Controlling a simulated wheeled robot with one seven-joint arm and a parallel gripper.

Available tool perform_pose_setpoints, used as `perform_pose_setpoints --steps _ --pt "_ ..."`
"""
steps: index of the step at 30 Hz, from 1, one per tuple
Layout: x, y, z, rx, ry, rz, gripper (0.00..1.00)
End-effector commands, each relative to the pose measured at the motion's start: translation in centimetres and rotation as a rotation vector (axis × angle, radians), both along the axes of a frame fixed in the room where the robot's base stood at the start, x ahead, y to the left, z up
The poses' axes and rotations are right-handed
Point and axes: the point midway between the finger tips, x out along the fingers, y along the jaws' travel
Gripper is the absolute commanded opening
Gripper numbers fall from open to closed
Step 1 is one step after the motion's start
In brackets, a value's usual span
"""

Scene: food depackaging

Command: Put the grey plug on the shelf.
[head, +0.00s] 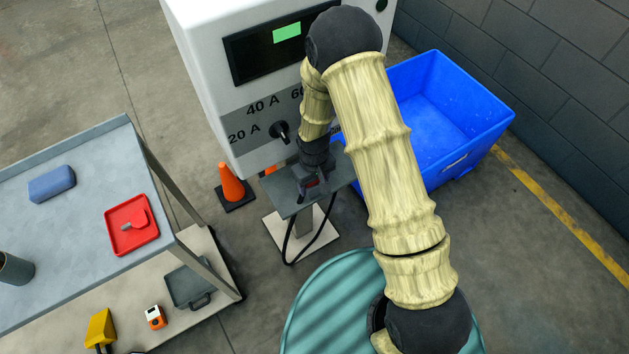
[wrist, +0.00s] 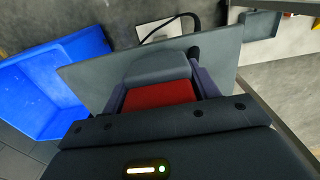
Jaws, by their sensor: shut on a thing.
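My gripper (head: 311,188) is over the small grey shelf (head: 284,208), which stands on a post in front of the white cabinet. In the wrist view my gripper (wrist: 160,92) is shut on a piece with a grey rounded end (wrist: 157,67) and a red face, which I take as the grey plug. The shelf (wrist: 90,80) spreads beneath it in that view. The plug is mostly hidden by the fingers in the head view. I cannot tell whether it touches the shelf. A black cable (head: 290,251) loops below the shelf; its ends are hidden.
The white cabinet (head: 205,75) stands behind the shelf, with an orange cone (head: 231,182) beside it. A blue bin (head: 435,105) is at right and a teal drum (head: 325,300) in front. The cart (head: 70,225) at left carries a red tray (head: 115,238) and a blue block (head: 52,184).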

Motion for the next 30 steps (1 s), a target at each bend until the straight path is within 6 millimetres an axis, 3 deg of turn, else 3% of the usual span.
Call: perform_pose_setpoints --steps 11,12,15,23,30 --pt "0.1 0.0 -0.4 0.001 -0.002 0.0 0.19" --pt "0.0 0.0 -0.3 0.001 -0.001 0.0 0.68" --pt "0.0 0.0 -0.3 0.001 -0.001 0.0 0.82" --pt "0.0 0.0 -0.2 0.001 -0.001 0.0 0.82" --pt "0.1 0.1 1.3 0.003 -0.004 -0.001 0.82"
